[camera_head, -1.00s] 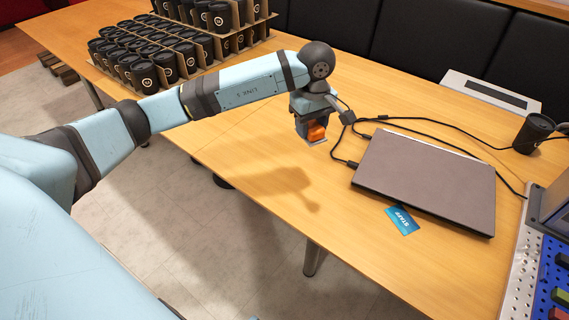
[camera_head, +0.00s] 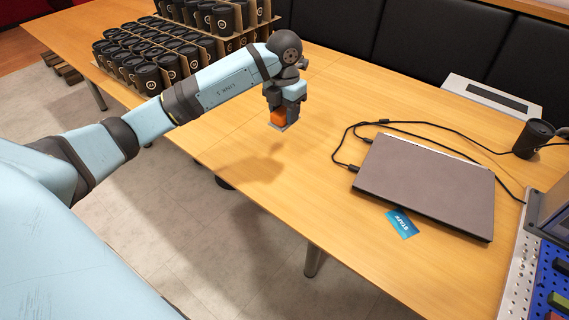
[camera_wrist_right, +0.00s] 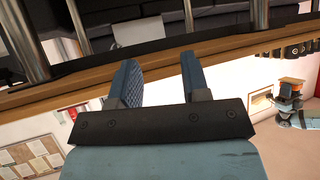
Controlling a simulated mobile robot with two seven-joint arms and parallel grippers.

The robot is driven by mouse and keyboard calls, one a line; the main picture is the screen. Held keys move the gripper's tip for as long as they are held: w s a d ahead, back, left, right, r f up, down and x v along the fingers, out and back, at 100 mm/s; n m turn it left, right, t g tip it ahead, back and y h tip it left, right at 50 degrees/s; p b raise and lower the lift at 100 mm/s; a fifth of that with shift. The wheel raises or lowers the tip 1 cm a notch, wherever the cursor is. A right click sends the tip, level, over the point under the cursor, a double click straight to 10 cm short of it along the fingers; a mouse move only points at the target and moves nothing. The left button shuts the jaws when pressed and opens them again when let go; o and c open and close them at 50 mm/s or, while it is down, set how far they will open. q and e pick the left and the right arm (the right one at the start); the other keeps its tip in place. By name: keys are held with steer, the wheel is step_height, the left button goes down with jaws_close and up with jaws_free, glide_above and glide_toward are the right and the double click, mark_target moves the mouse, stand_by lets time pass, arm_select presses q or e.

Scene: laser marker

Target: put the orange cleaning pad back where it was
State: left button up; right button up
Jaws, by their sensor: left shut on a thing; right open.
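The orange cleaning pad (camera_head: 278,117) is held in my left gripper (camera_head: 282,112), which is shut on it. A thin grey edge shows under the pad. The gripper points down and is above the table, left of the laptop. Part of the pad is hidden by the fingers. In the right wrist view, which looks upside down, the orange pad (camera_wrist_right: 292,81) shows small at the right edge. My right gripper (camera_wrist_right: 160,80) is open, with nothing between its fingers. The pad's former place is not marked in these frames.
The wooden table (camera_head: 300,200) is clear around the pad. A closed laptop (camera_head: 428,184) and a blue staff card (camera_head: 402,223) lie to the right, with black cables (camera_head: 345,140). Black cups in cardboard trays (camera_head: 175,55) stand behind. A black mug (camera_head: 532,138) stands far right.

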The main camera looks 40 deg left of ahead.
arm_select(q)
steer(key=b, duration=0.1)
glide_above(285, 168)
step_height(285, 168, down, 13)
steer(key=shift+s+r, duration=0.15)
steer(key=shift+r, duration=0.05)
steer(key=shift+f+b, duration=0.3)
steer(key=shift+f, duration=2.2)
arm_select(e)
steer(key=shift+w+f, duration=0.1)
steer(key=shift+f, duration=0.05)
arm_select(q)
steer(key=shift+f, duration=0.15)
steer(key=o, duration=0.8)
steer(key=shift+o, duration=0.2)
arm_select(e)
steer(key=shift+a, duration=0.1)
